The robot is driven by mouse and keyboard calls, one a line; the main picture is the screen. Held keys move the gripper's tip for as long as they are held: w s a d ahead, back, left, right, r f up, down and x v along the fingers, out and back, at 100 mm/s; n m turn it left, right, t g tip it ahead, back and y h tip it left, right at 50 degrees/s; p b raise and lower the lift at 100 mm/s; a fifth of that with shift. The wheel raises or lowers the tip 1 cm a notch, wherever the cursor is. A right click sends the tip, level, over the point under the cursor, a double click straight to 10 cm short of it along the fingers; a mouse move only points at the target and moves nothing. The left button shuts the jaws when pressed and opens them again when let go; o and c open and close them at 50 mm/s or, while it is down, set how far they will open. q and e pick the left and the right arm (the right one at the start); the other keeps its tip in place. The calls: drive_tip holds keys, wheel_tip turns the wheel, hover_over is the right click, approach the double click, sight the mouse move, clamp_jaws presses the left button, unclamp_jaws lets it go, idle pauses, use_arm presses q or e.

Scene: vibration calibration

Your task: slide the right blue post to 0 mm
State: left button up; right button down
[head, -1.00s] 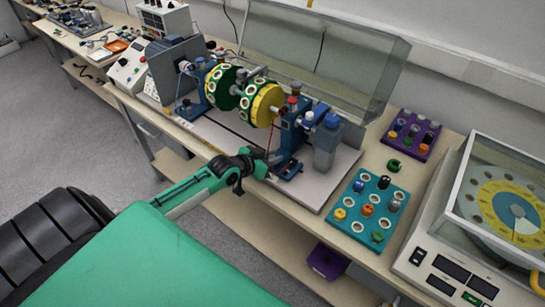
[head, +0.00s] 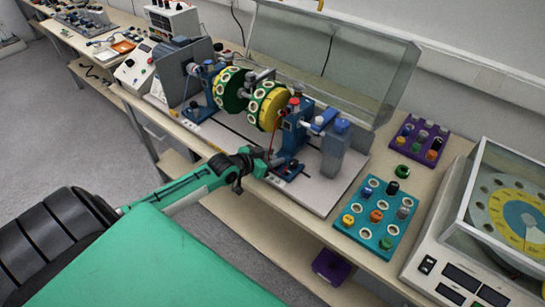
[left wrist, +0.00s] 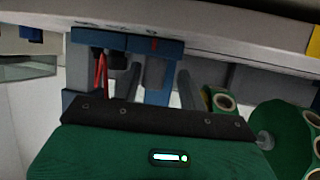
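The right blue post (head: 296,132) stands upright on the right end of the rig, beside the yellow-faced drum (head: 273,109). A dark foot with a small knob (head: 291,165) is at its base. My left gripper (head: 267,159) is low in front of the post, close to its foot. In the left wrist view, two dark fingers stand apart, with blue post parts (left wrist: 157,82) showing between and behind them. I cannot tell whether they touch the post. A red cord (left wrist: 100,72) hangs beside it. The scale marks are too small to read. My right gripper is out of view.
A clear raised cover (head: 335,60) stands behind the rig. A teal tray (head: 367,233) and a purple tray (head: 413,150) hold weights. A balance with a dial (head: 515,215) stands far right.

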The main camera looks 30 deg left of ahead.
use_arm(q)
drive_tip(key=shift+d, duration=0.1)
drive_tip(key=shift+s, duration=0.15)
drive_tip(key=b+v, duration=0.1)
drive_tip(key=v, duration=1.2)
drive_tip(key=shift+s+r, duration=0.2)
drive_tip(key=shift+s, duration=0.05)
